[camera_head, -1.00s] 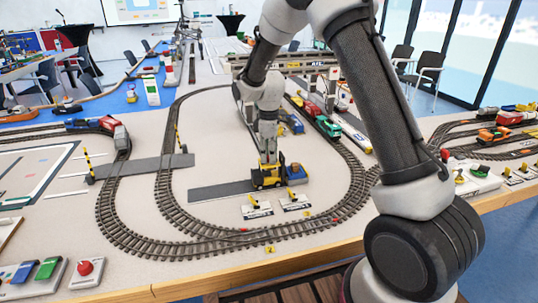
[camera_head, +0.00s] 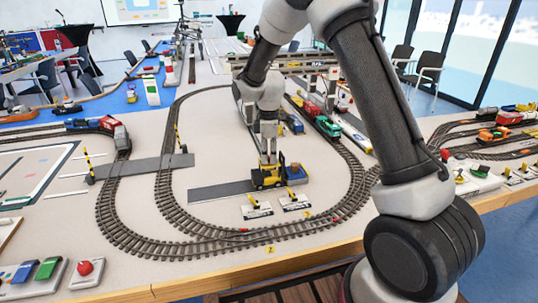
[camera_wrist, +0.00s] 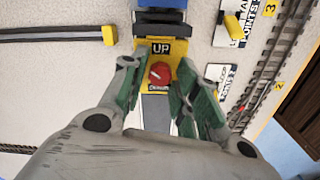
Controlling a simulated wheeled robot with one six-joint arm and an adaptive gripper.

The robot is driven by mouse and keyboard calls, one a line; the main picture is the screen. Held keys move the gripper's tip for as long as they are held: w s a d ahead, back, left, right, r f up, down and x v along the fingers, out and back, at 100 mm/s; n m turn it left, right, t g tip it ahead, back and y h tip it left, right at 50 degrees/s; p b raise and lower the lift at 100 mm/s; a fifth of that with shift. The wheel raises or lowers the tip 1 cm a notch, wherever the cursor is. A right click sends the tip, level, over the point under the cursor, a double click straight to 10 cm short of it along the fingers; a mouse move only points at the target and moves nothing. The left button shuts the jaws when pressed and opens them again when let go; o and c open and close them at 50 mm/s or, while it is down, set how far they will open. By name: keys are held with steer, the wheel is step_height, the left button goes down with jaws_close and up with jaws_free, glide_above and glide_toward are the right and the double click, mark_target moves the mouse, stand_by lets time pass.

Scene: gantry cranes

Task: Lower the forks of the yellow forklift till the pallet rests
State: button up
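The yellow forklift (camera_head: 266,177) stands at the right end of a dark grey strip inside the track loop. A blue load (camera_head: 296,172) is at its right side; the pallet and fork height are too small to make out. In the wrist view, the forklift's yellow top (camera_wrist: 160,50) bears the word UP and a red knob (camera_wrist: 161,74) with a white pointer line. My gripper (camera_wrist: 157,80) is open over the forklift, its green-sided fingers apart on either side of the knob. It also shows above the forklift in the head view (camera_head: 268,158).
Two white label plates with yellow levers (camera_head: 256,210) (camera_head: 294,202) stand just in front of the forklift. Curved track (camera_head: 240,240) runs around it. A gantry (camera_head: 312,68) and a train (camera_head: 326,126) stand behind to the right. The surface left of the forklift is mostly clear.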

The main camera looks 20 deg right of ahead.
mark_target(269, 157)
steer(key=shift+r, duration=0.1)
step_height(269, 157, up, 12)
stand_by(0.5)
steer(key=s+d+r+m+t, duration=0.1)
steer(key=s+d+r+m, duration=0.2)
steer(key=s, duration=0.8)
steer(key=s+d+r+m+t, duration=0.2)
steer(key=s+d+r+m, duration=0.2)
steer(key=s+d+m, duration=0.3)
steer(key=s+d+r+m+t, duration=0.1)
steer(key=s+d+r+m, duration=0.3)
steer(key=s, duration=1.2)
steer(key=shift+d+m, duration=0.45)
steer(key=shift+m, duration=0.05)
